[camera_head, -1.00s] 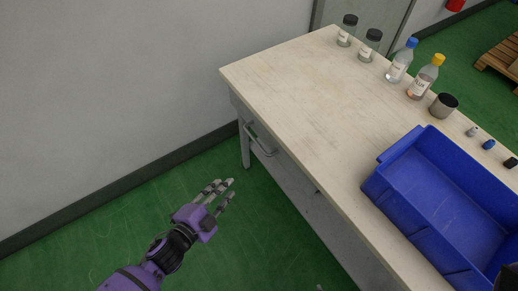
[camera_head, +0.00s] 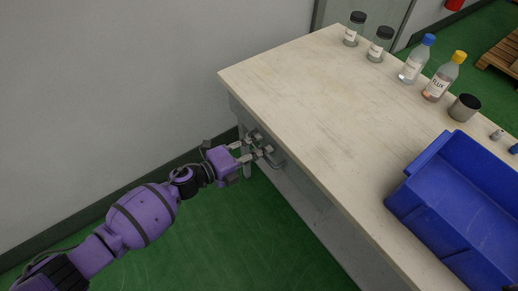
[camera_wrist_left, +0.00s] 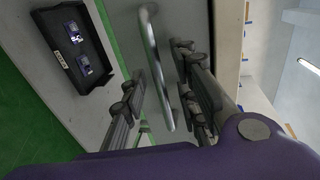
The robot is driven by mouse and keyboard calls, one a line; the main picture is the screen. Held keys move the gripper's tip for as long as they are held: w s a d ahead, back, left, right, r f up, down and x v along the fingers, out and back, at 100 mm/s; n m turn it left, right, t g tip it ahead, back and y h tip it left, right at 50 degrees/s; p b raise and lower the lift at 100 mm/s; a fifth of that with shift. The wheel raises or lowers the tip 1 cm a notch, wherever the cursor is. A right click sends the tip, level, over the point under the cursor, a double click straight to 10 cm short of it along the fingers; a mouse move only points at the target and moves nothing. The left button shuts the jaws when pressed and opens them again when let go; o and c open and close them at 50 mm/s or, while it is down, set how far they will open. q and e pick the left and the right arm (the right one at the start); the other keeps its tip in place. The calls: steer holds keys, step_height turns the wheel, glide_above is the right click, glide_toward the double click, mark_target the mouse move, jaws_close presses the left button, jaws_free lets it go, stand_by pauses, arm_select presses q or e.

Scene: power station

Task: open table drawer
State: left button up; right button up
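The table (camera_head: 300,88) has a pale wooden top and a grey front with a drawer (camera_head: 300,186) below the edge. A metal bar handle (camera_head: 277,163) sits on the drawer front; in the left wrist view the handle (camera_wrist_left: 157,62) runs between my fingers. My left gripper (camera_head: 262,147) is at the handle, with its fingers apart on either side of it; it also shows in the left wrist view (camera_wrist_left: 160,95). The fingers look open, and I see no clear contact with the bar. The drawer looks shut. My right gripper is not in view.
A blue bin (camera_head: 462,205) stands on the table at the right. A wall (camera_head: 120,80) is at the left. Green floor (camera_head: 220,240) is free in front.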

arm_select(q)
steer(key=shift+w+d+f, duration=0.1)
steer(key=shift+w+d, duration=0.05)
steer(key=shift+d, duration=0.15)
jaws_close()
steer(key=shift+a, duration=0.1)
steer(key=f+v, duration=0.3)
steer(key=v, duration=1.1)
steer(key=a+f+v, duration=0.1)
steer(key=f+v, duration=0.2)
steer(key=v, duration=1.1)
steer(key=shift+s+a, duration=0.2)
steer(key=shift+s, duration=0.25)
steer(key=shift+r, duration=0.1)
